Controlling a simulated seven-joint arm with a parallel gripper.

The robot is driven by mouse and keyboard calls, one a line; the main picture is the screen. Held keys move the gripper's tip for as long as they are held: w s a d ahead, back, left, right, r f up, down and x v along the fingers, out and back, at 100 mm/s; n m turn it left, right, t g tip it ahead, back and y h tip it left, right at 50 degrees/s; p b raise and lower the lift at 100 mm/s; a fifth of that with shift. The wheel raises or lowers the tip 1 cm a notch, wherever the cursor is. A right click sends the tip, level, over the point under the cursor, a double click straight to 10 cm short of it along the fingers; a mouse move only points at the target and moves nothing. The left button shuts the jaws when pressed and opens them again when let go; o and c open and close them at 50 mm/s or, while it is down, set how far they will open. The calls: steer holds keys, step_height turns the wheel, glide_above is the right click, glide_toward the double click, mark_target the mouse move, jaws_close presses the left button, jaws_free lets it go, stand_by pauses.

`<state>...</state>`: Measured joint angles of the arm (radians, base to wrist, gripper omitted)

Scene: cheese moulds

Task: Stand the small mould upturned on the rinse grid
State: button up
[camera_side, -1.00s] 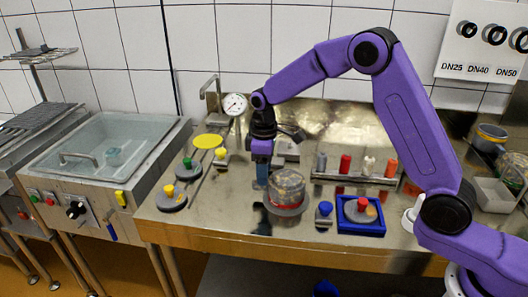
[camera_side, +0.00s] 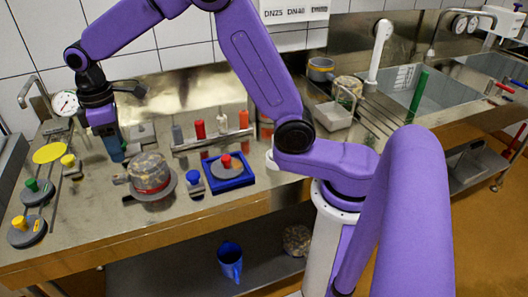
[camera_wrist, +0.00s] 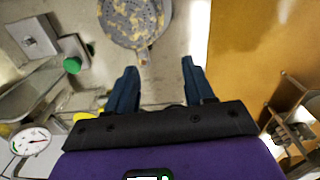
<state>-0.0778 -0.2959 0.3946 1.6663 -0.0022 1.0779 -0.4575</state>
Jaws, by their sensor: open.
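A round, speckled, perforated mould (camera_side: 150,172) with a red band and a wide brim rests brim-down on the steel bench. A short handle sticks out from its left side. In the wrist view its holed face (camera_wrist: 133,18) is at the top, cut by the frame edge, handle towards my fingers. My gripper (camera_side: 117,158) hangs above and left of it, blue fingers downward. In the wrist view my fingers (camera_wrist: 158,82) are apart with nothing between them. Another speckled piece (camera_side: 346,86) stands at the back right. I cannot tell which is the small mould, nor clearly identify the rinse grid.
A blue tray (camera_side: 246,181) holds a red-knobbed weight, with a blue-knobbed weight (camera_side: 194,185) beside it. A rack (camera_side: 212,144) with coloured pieces stands behind. Weights with green (camera_side: 31,185) and yellow knobs are at left. The sink (camera_side: 440,100) is far right.

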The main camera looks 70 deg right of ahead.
steer(key=s+d+n, duration=0.1)
steer(key=s+d, duration=0.2)
steer(key=s, duration=0.8)
steer(key=s+d+n, duration=0.1)
steer(key=s+d, duration=0.2)
steer(key=s, duration=0.8)
steer(key=s+d+n, duration=0.1)
steer(key=s+d, duration=0.2)
steer(key=s, duration=0.8)
steer(key=shift+d+f, duration=0.3)
steer(key=shift+d, duration=0.1)
